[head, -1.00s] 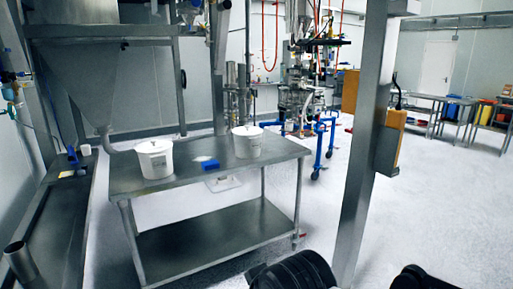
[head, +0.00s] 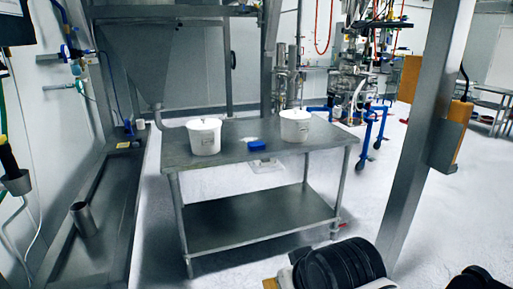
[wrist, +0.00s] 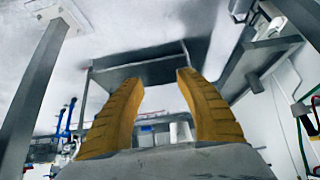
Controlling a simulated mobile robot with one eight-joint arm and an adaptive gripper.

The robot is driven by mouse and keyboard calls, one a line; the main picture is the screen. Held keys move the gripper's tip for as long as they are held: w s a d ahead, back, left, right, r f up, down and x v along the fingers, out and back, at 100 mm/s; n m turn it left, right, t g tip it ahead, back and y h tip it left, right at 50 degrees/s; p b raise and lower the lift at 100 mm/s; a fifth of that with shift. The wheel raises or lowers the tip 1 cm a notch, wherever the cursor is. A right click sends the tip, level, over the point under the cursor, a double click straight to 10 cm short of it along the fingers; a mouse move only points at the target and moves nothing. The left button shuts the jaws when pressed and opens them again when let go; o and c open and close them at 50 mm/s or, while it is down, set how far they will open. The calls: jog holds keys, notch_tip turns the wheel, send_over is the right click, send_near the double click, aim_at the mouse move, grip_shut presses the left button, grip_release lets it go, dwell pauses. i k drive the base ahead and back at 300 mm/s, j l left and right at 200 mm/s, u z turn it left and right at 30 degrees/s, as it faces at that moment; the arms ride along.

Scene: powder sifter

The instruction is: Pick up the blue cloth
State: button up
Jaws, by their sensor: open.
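The blue cloth (head: 257,146) is a small folded-looking patch on the steel table (head: 235,158), near its front edge and between two white lidded buckets, the left one (head: 204,136) and the right one (head: 295,126). A small white item (head: 249,139) lies just behind the cloth. My gripper (wrist: 158,75) shows in the wrist view with two yellow ribbed fingers spread wide and nothing between them. That view is turned upside down.
A steel post (head: 425,120) stands upright to the right of the table. A low steel trough (head: 85,225) runs along the left, with a short metal pipe (head: 83,218) on it. The table has a lower shelf (head: 260,217).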

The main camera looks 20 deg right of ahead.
aim_at(256, 145)
jog(key=i+l+u, duration=0.1)
jog(key=i, duration=0.4)
jog(key=i+l+u, duration=0.1)
jog(key=i, duration=0.45)
jog(key=i+l, duration=0.3)
jog(key=i, duration=0.2)
jog(key=i+l+u, duration=0.15)
jog(key=i, duration=0.35)
jog(key=i+l+u, duration=0.1)
jog(key=i+l, duration=0.2)
jog(key=i, duration=0.2)
